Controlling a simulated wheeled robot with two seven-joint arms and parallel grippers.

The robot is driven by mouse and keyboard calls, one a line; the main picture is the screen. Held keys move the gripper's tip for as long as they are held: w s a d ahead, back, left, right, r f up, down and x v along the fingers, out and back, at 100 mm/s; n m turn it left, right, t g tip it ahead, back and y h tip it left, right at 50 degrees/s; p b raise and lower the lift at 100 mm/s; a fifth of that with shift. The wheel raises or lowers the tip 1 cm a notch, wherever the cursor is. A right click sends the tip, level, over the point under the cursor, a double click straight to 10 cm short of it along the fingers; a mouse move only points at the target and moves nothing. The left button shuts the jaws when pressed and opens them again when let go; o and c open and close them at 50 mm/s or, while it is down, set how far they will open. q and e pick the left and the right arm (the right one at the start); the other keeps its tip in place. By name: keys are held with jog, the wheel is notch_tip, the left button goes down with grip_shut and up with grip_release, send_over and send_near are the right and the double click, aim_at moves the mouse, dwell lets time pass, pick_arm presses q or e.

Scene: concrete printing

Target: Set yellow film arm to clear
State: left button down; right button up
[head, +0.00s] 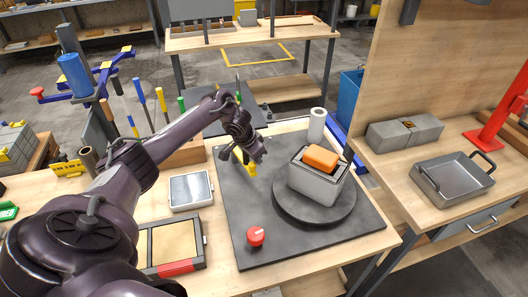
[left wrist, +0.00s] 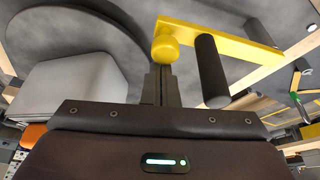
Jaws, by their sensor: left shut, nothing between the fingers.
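The yellow film arm (head: 250,169) stands on the dark board (head: 238,215), left of the round turntable (head: 290,208), partly hidden by my left gripper. In the left wrist view the yellow film arm (left wrist: 235,37) runs from a round yellow knob toward the right, with a black cylinder (left wrist: 212,72) on it. My left gripper (head: 249,158) is over the film arm. Its fingers (left wrist: 160,85) are shut and empty, close to the yellow knob; I cannot tell whether they touch it. My right gripper is not in view.
A grey block with an orange piece (head: 321,157) on top sits on the turntable. A white cylinder (head: 317,125) stands behind it, and a red knob (head: 255,236) at the board's front. A metal pan (head: 452,180) is on the right bench. The board's front right is clear.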

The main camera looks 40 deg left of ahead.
aim_at(251, 173)
pick_arm(q)
jog(key=shift+s+a+f+m+h, duration=0.3)
jog(key=shift+s+a+m, duration=0.1)
jog(key=shift+s+m, duration=0.3)
jog(key=shift+s+a+m, duration=0.15)
jog(key=shift+s+m, duration=0.1)
jog(key=shift+m, duration=0.05)
jog(key=shift+s+a+p, duration=0.15)
jog(key=shift+s+p, duration=0.15)
jog(key=shift+s+a+m+g+h, duration=0.2)
jog(key=shift+s+m+g+h, duration=0.1)
jog(key=shift+s+m, duration=0.35)
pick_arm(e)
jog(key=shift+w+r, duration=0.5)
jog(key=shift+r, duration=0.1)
